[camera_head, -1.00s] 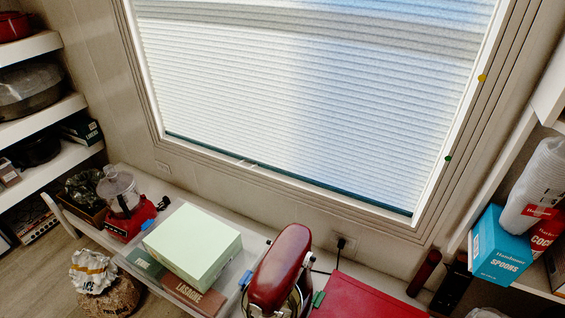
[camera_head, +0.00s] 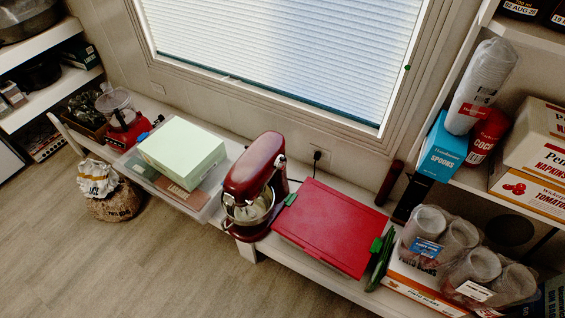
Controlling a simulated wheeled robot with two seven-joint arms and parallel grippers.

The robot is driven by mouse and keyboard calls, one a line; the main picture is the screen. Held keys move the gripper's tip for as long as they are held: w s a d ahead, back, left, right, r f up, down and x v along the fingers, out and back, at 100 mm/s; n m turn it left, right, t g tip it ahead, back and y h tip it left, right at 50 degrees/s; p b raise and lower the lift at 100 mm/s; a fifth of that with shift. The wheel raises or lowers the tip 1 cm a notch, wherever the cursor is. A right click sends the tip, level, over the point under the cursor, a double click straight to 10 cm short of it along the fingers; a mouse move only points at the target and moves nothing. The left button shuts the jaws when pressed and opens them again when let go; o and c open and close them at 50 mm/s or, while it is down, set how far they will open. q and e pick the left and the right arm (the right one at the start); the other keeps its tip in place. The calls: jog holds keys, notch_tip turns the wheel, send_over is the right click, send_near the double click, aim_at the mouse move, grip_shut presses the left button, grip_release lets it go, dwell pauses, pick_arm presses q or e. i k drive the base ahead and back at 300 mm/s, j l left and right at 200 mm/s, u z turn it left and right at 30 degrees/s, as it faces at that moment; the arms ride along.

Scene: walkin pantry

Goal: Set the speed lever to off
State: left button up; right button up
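A red stand mixer (camera_head: 256,172) stands on the low white shelf below the window, with its metal bowl (camera_head: 248,208) under the head. A small knob or lever seems to show on the right side of the mixer head (camera_head: 281,158), but it is too small to tell its setting. Neither of my grippers is in the head view.
A pale green box (camera_head: 184,152) sits left of the mixer on a clear bin. A red lid or board (camera_head: 328,226) lies to its right. Wrapped cups (camera_head: 462,250) stand farther right. A sack (camera_head: 108,192) sits on the floor. The wooden floor (camera_head: 150,270) in front is clear.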

aim_at(281, 164)
jog(key=k+l, duration=0.15)
jog(key=k, duration=0.3)
jog(key=k+l, duration=0.1)
jog(key=k, duration=0.3)
